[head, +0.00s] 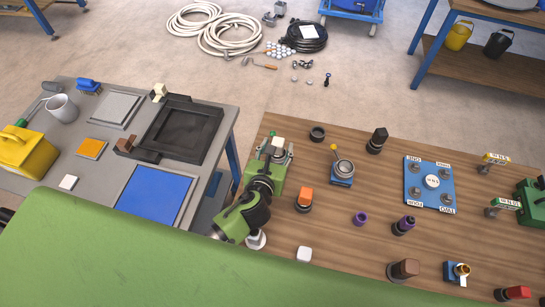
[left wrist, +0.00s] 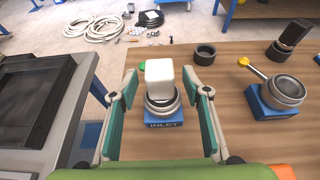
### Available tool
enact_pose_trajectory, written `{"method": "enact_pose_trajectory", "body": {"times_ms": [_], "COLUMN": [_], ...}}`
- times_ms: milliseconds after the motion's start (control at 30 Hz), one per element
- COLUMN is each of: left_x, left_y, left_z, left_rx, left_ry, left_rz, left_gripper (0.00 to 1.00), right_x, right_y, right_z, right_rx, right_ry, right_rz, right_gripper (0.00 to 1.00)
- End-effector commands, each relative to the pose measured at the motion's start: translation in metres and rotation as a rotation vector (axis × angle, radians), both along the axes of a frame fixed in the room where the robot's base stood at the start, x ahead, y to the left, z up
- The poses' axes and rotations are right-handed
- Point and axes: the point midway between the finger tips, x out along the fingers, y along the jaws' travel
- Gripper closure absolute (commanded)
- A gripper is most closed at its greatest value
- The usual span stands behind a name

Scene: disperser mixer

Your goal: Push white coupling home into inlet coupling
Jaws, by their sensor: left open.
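The white coupling (left wrist: 160,80) is a white, rounded block that stands upright in the grey ring of the inlet coupling (left wrist: 164,124), whose blue base reads INLET. Most of the white block stands above the ring. How deep it sits cannot be told. In the head view the white coupling (head: 278,141) shows just beyond my left gripper (head: 276,150), which hides most of the inlet coupling. In the left wrist view my left gripper (left wrist: 167,92) is open, with one finger on each side of the white block and gaps between. My right gripper is not in view.
A blue-based coupling with a yellow-knobbed lever (head: 342,170) stands to the right. A dark ring (head: 317,133) and an orange-topped coupling (head: 306,196) are nearby. A grey table with a black tray (head: 207,152) lies left, across a gap.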

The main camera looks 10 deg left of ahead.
Motion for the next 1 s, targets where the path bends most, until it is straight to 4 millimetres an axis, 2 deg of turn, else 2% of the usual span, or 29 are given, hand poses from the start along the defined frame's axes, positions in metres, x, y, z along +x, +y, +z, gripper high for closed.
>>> {"method": "enact_pose_trajectory", "body": {"times_ms": [300, 500, 700, 1000], "left_x": [-0.063, -0.09, -0.097, -0.097], "left_y": [-0.001, -0.001, -0.001, -0.001], "left_z": [0.026, 0.037, 0.041, 0.041], "left_rx": [-0.002, -0.001, -0.002, -0.002], "left_ry": [0.002, 0.001, -0.001, -0.001], "left_rz": [-0.004, -0.002, -0.001, -0.001], "left_gripper": [0.56, 0.56, 0.56, 0.56], "right_x": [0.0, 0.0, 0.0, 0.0], "right_y": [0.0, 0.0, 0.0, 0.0], "right_z": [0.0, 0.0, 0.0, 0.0], "right_rx": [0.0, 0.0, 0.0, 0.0], "right_ry": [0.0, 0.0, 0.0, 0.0], "right_rz": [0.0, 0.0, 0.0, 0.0], "right_gripper": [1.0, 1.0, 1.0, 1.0]}}
